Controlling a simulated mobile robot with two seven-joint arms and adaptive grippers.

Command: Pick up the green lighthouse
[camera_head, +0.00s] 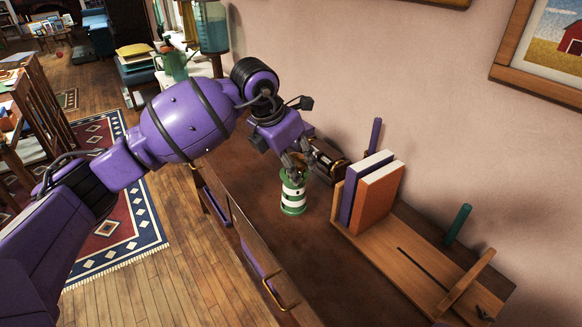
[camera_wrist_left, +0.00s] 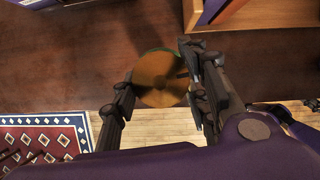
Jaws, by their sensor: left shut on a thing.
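The green lighthouse (camera_head: 293,197) has green and white bands and stands upright on the brown cabinet top, or just above it; I cannot tell which. My left gripper (camera_head: 293,164) reaches down over it from the upper left and is shut on its upper part. In the left wrist view the lighthouse (camera_wrist_left: 160,78) shows from above as a round brownish top with a thin green edge, between the two fingers of my left gripper (camera_wrist_left: 160,90). The fingers hide part of its top in the head view. My right gripper is not in view.
A wooden book rack (camera_head: 408,246) holds a purple book (camera_head: 356,195) and an orange book (camera_head: 377,199) to the right. A dark object with brass parts (camera_head: 328,162) stands close behind the lighthouse. The cabinet top (camera_head: 318,268) is clear in front. Drawers line its left side.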

